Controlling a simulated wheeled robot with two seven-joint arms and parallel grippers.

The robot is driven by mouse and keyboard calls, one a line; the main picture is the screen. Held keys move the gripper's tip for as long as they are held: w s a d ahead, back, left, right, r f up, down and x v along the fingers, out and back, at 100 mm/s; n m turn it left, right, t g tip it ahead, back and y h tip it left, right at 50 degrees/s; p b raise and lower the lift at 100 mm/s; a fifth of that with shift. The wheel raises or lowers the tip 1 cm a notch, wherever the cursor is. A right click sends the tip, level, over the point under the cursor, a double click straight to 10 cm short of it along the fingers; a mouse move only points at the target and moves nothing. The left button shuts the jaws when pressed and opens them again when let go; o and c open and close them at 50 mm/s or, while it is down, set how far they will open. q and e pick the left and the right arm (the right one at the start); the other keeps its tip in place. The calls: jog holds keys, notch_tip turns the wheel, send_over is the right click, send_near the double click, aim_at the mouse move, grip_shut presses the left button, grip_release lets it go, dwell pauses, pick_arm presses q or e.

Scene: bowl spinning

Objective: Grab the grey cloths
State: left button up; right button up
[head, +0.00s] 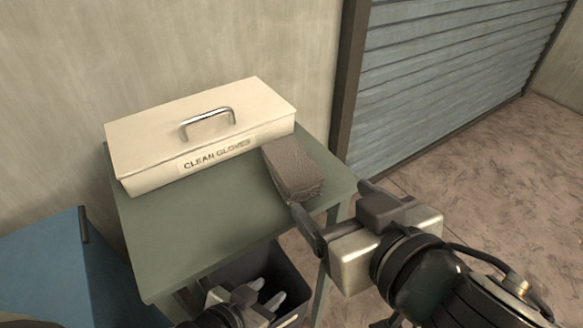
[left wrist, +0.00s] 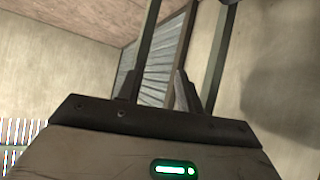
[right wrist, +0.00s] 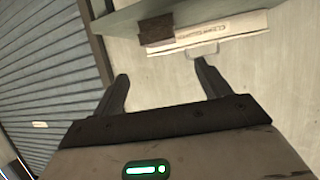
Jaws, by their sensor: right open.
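A stack of folded grey-brown cloths (head: 292,165) lies on the right end of the green table, beside the white box. In the right wrist view the cloths (right wrist: 157,28) show near the top, beyond the fingers. My right gripper (head: 331,198) is open and empty at the table's right corner. One finger is close to the near end of the cloths; I cannot tell if it touches. The right wrist view shows its fingers (right wrist: 161,75) apart. My left gripper (head: 268,290) is low at the table's front, fingers apart and empty; they also show in the left wrist view (left wrist: 155,87).
A white "CLEAN GLOVES" box (head: 140,155) with a metal handle stands on the green table (head: 190,245). A dark bin (head: 290,268) is below the table. A blue surface (head: 45,265) is at left. A wall and grey shutter (head: 440,80) stand behind.

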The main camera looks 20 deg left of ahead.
aim_at(295, 167)
jog(key=b+x, duration=0.2)
jog(key=x, duration=0.8)
jog(key=shift+f, duration=0.1)
jog(key=shift+x, duration=2.8)
jog(key=c, duration=1.1)
